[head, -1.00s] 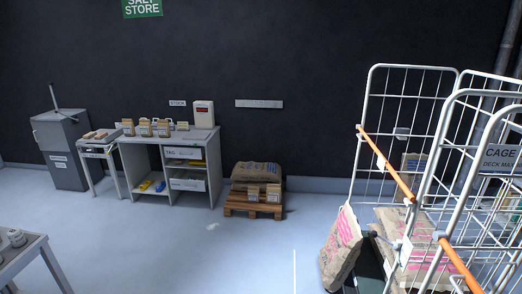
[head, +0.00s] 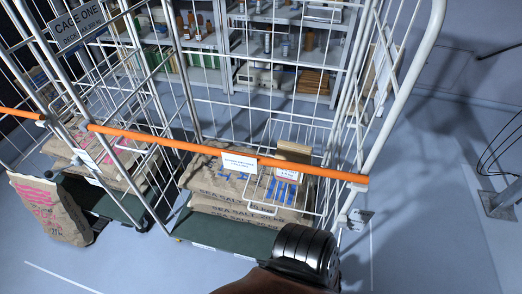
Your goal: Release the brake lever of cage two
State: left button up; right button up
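The nearer wire roll cage (head: 384,136), on the right, has a green deck (head: 225,234) and an orange bar (head: 215,152) across its front. I cannot read a number on it. A small metal fitting (head: 360,217) sits low at its right front post; I cannot tell whether it is the brake lever. A dark ridged round part, which looks like a joint of my arm, covers the cage's lower right front. Neither gripper's fingers show.
A cage signed CAGE ONE (head: 76,27) stands to the left, with sacks inside. A brown sack (head: 50,208) leans at its front. Salt sacks (head: 222,180) and a wire basket (head: 272,192) are in the nearer cage. Shelves (head: 285,75) stand behind. Floor at right is open.

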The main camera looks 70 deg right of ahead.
aim_at(341, 226)
jog(key=z, duration=1.8)
jog(key=k, duration=1.05)
jog(key=z, duration=0.6)
jog(key=i, duration=0.5)
jog(key=z, duration=0.4)
